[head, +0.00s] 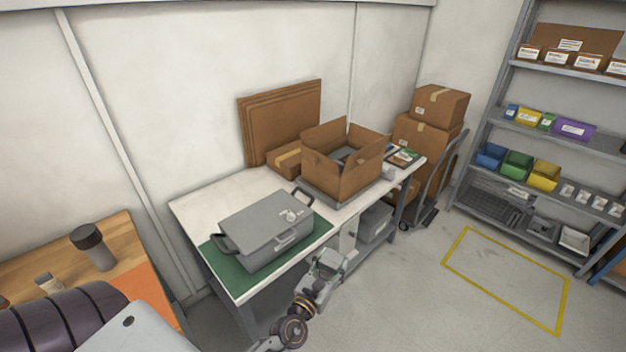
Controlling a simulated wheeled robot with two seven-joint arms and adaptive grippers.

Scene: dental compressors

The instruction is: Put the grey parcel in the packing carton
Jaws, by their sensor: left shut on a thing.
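The packing carton (340,180) is an open brown box with its flaps up, standing on the right half of the white table. Something dark grey shows inside it. My left gripper (342,252) is in front of the table's front edge, below the table top. My right gripper is not in view.
A grey case (265,229) with black handles lies on a green mat (242,286) on the table's left half. A closed brown box (288,160) and flat cardboard sheets (280,120) stand behind. Stacked boxes (428,135) and shelves stand right. The floor at right is clear.

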